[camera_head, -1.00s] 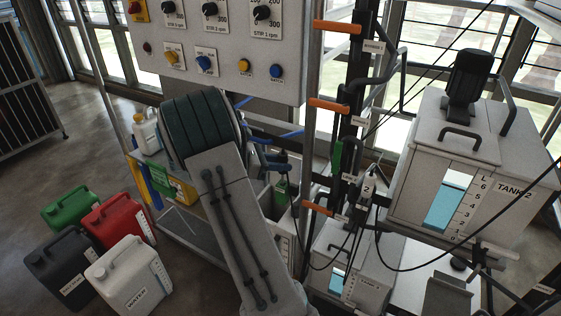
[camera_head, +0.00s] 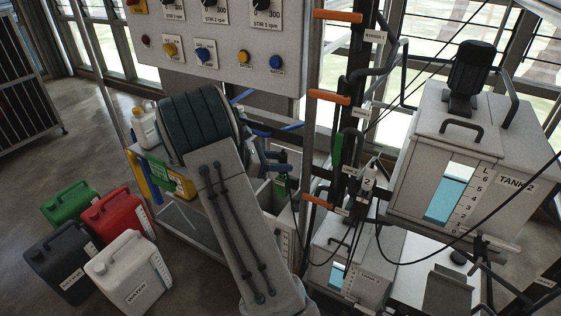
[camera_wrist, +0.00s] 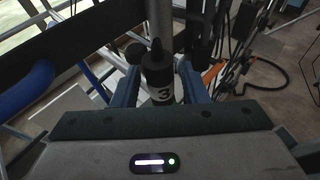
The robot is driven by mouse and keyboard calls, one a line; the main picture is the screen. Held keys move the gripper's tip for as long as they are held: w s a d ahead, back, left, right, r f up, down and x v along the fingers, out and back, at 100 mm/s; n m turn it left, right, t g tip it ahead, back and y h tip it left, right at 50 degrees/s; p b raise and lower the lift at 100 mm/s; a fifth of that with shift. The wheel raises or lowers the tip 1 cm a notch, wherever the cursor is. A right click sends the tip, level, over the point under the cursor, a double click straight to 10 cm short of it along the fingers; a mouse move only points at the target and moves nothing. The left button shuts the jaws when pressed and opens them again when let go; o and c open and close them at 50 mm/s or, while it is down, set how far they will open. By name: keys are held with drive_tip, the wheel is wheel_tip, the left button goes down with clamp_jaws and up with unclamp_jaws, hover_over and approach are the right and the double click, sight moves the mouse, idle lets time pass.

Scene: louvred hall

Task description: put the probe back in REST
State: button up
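My gripper (camera_wrist: 160,82) shows its two blue fingers on either side of a black, pointed-top piece marked 3 (camera_wrist: 158,75). The fingers lie close to its sides; whether they touch it is unclear. In the head view my gripper (camera_head: 280,162) is partly hidden behind my arm, above a grey open-topped box (camera_head: 256,192). No label reading REST is legible.
The rack post carries orange bars (camera_head: 338,16) and small labels. Tank 2 (camera_head: 420,130) stands at the right, a smaller tank (camera_head: 372,288) below. A black cable (camera_head: 440,262) loops across. The knob panel (camera_head: 225,75) is behind my arm. Several jerrycans, including a white one (camera_head: 128,275), stand at lower left.

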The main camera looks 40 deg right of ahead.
drive_tip(key=shift+o, duration=0.3)
drive_tip(key=shift+r, duration=0.1)
drive_tip(key=w+a+r+p, duration=0.1)
drive_tip(key=a+r+p, duration=0.3)
drive_tip(key=r+p, duration=0.1)
drive_tip(key=shift+w+r, duration=0.25)
